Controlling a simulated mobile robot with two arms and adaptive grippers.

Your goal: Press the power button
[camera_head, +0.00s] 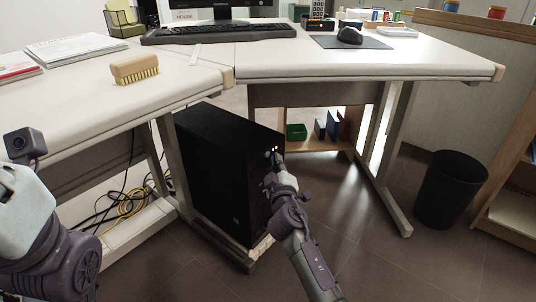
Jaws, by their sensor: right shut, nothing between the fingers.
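A black computer tower (215,165) stands upright on a low stand under the desk, in the gap between two desk sections. A small lit spot, which looks like the power button (273,150), shows near the top of its front face. My right gripper (277,158) is shut and empty, with its tip at the tower's upper front beside the lit spot. I cannot tell whether it touches the button. My left arm shows at the lower left, but its gripper is out of view.
The white desk (330,63) carries a keyboard (218,33), a brush (134,68) and a mouse (350,35). Cables (125,205) lie left of the tower. A black bin (450,190) stands at the right. A desk leg (392,180) is right of my right arm, with clear floor between.

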